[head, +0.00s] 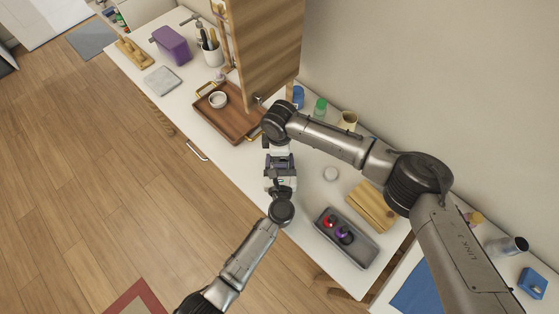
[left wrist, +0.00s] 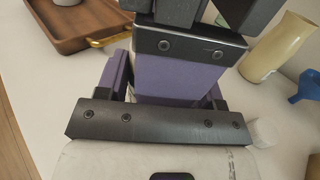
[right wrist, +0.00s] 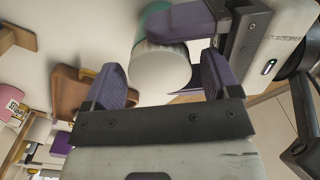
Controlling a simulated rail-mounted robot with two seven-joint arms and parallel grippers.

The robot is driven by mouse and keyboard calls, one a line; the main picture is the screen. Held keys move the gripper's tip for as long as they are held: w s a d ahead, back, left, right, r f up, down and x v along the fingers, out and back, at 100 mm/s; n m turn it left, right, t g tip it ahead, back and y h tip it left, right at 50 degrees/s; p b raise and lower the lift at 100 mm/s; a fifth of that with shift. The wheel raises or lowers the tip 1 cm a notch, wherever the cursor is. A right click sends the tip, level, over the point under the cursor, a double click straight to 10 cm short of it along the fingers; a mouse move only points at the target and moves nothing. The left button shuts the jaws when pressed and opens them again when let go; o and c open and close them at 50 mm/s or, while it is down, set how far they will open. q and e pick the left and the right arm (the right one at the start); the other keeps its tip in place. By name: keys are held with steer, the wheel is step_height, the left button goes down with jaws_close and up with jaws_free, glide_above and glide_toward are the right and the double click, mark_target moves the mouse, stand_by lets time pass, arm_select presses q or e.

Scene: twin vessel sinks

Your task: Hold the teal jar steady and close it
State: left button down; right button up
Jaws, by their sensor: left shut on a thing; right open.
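The teal jar (right wrist: 152,22) shows in the right wrist view, teal on its side with a pale, smooth white end (right wrist: 160,70) towards the camera. I cannot tell for sure whether that end is a fitted lid. My left gripper (head: 280,171) is shut on the jar, one purple finger lying across its side in the right wrist view. My right gripper (head: 279,152) is open, its fingers on either side of the white end (right wrist: 164,72) with visible gaps. In the head and left wrist views the grippers hide the jar.
A white round piece (head: 331,174) lies on the counter; it also shows in the left wrist view (left wrist: 263,132). A wooden tray (head: 222,122) with a bowl stands left. A grey tray (head: 357,252) with small round items and a wooden board (head: 371,207) are right.

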steer(key=shift+c, duration=0.3)
steer(key=c, duration=0.9)
steer(key=shift+m, duration=0.8)
steer(key=o, duration=1.1)
step_height(320, 180, up, 12)
